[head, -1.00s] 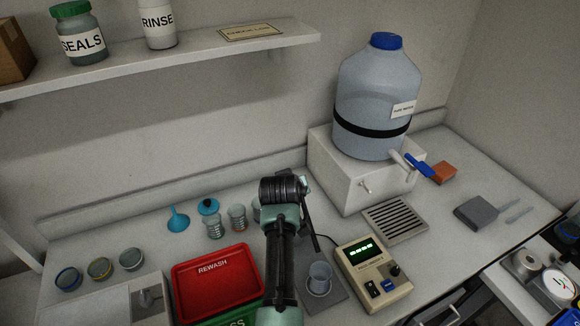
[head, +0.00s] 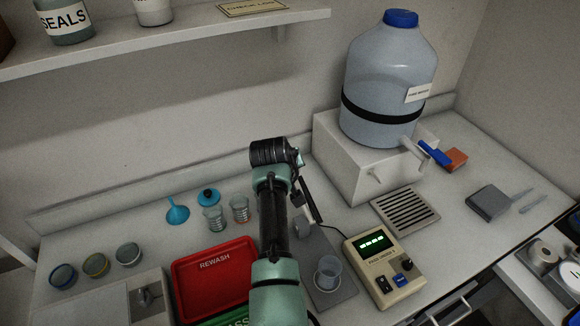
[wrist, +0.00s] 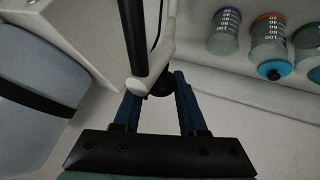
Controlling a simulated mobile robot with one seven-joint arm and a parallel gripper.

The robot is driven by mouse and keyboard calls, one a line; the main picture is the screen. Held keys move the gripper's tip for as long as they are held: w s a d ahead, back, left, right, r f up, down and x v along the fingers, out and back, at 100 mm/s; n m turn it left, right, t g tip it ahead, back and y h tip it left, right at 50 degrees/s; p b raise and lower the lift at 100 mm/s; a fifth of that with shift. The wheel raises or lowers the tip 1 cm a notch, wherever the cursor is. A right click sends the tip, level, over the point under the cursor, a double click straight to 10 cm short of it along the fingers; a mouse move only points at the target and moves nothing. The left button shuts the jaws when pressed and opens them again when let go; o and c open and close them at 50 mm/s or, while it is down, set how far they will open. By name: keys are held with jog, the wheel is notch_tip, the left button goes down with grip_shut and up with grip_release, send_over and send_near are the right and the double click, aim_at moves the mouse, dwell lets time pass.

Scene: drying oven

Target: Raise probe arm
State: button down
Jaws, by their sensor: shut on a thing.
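The probe arm is a pale bar with a black rod beside it. In the wrist view the pale bar (wrist: 167,35) comes down from the top to between the two blue fingers of my gripper (wrist: 158,105). My gripper is shut on it near a round pale end and a dark knob. In the head view a dark slim rod (head: 309,198) hangs beside my wrist, its lower end above and apart from the clear beaker (head: 327,272). The beaker stands on a grey plate (head: 343,291) beside the meter (head: 382,274), whose green display is lit. My arm hides the fingers in the head view.
A large blue-capped carboy (head: 388,85) stands on a white block (head: 345,165) at the back right. A red REWASH tray (head: 205,275), a blue funnel (head: 177,211) and several small beakers are to the left. A shelf (head: 150,50) overhangs the back left.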

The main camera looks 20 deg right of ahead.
jog(key=shift+a+f, duration=0.1)
jog(key=shift+c, duration=2.3)
grip_release()
jog(key=shift+w+f, duration=0.1)
jog(key=shift+w, duration=0.05)
jog(key=shift+r, duration=0.2)
jog(key=v, duration=1.2)
jog(key=shift+s+r+b, duration=0.25)
jog(key=shift+s+b, duration=0.05)
jog(key=shift+b, duration=0.1)
jog(key=shift+a, duration=0.1)
